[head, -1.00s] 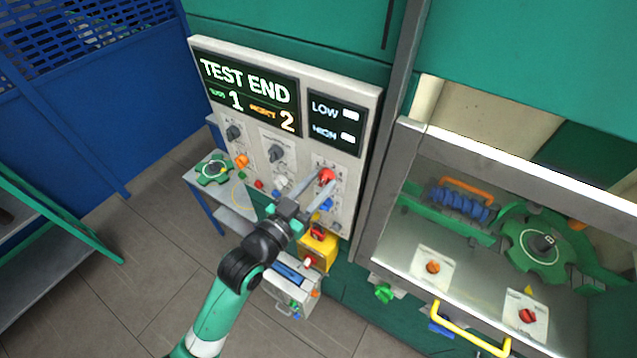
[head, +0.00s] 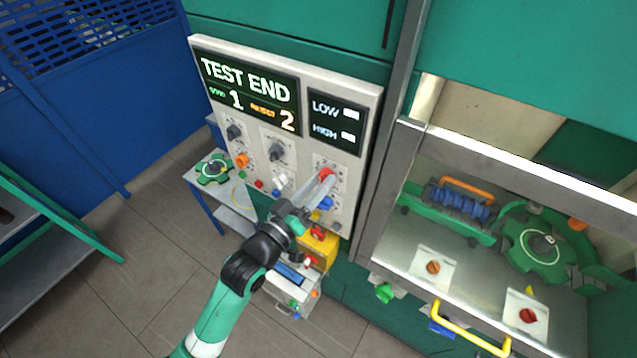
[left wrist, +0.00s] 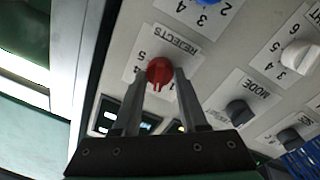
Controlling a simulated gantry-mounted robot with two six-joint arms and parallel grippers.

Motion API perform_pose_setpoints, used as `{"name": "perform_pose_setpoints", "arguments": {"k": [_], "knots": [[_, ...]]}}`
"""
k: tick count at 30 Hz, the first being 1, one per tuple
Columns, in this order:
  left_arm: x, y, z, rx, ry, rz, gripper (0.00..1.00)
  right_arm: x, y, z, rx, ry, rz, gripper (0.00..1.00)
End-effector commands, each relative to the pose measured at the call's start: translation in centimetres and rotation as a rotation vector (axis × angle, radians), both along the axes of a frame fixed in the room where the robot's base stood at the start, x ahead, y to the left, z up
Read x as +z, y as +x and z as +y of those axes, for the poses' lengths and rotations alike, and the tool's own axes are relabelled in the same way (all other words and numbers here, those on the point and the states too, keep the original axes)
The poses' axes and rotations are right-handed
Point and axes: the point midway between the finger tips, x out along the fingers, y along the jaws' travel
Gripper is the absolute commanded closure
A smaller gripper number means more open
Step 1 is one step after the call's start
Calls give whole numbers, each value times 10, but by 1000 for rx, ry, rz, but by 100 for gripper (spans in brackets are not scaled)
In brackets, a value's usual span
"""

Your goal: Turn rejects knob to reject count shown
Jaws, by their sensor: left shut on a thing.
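The red rejects knob (head: 326,174) sits on the grey panel (head: 362,110), at the right end of its knobs. My left gripper (head: 324,180) is shut on this knob. In the left wrist view the red knob (left wrist: 160,71) lies between the two fingertips, beside an upside-down REJECTS label (left wrist: 174,42). Numbers 5 and 4 show to its left; the fingers hide part of the dial, and I cannot tell which number it points at. The display (head: 247,84) reads TEST END, with a green 1 and an orange REJECT 2. My right gripper is not in view.
Other knobs stand close by: a blue one (head: 323,202), a white one (head: 280,182), a dark one (head: 276,151) and an orange one (head: 241,160). A yellow box (head: 320,250) is below the panel. A machine with a yellow handle (head: 470,330) stands right.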

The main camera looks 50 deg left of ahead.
Motion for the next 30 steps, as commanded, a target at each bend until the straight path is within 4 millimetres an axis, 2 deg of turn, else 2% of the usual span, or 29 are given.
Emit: {"name": "perform_pose_setpoints", "arguments": {"k": [12, 13, 18, 26, 30], "knots": [[1, 0, 0, 0, -9, -4, 100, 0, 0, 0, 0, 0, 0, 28], [1, 0, 0, 0, -9, -4, 56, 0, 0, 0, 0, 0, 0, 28], [0, 0, 0, 0, -9, -4, 28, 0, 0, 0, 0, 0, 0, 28], [0, 0, 0, 0, -9, -3, 28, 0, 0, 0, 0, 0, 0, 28], [-2, -11, -2, 0, -9, -3, 28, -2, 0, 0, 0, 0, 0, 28]]}}
